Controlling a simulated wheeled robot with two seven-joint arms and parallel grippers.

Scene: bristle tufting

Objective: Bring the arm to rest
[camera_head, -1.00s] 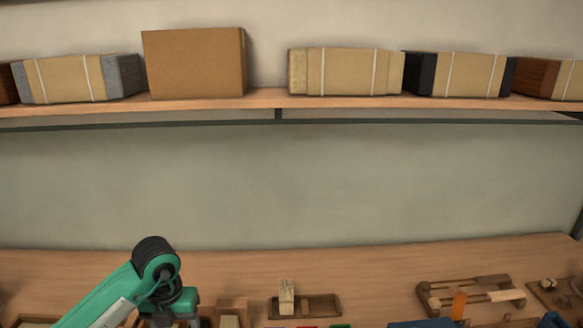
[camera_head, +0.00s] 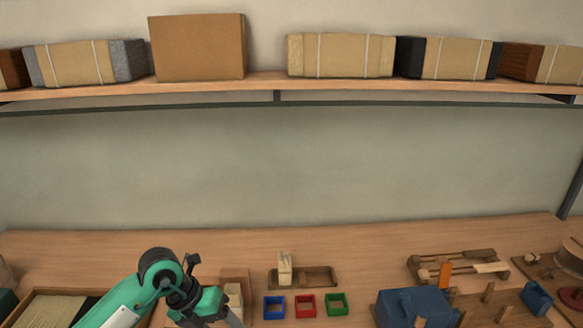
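My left arm (camera_head: 150,285), green and black, reaches in from the lower left over the bench. Its wrist is bent down near a small wooden block stand. My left gripper (camera_head: 232,318) shows only in part at the bottom edge, and its fingertips cannot be made out. Whether it holds anything cannot be told. My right arm and gripper are not in view.
The workbench (camera_head: 420,242) carries a blue (camera_head: 274,307), a red (camera_head: 305,305) and a green tray (camera_head: 337,304), a wooden holder (camera_head: 318,276), a blue machine (camera_head: 415,305) and a wooden frame (camera_head: 458,268). A shelf (camera_head: 270,83) with boxes hangs above.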

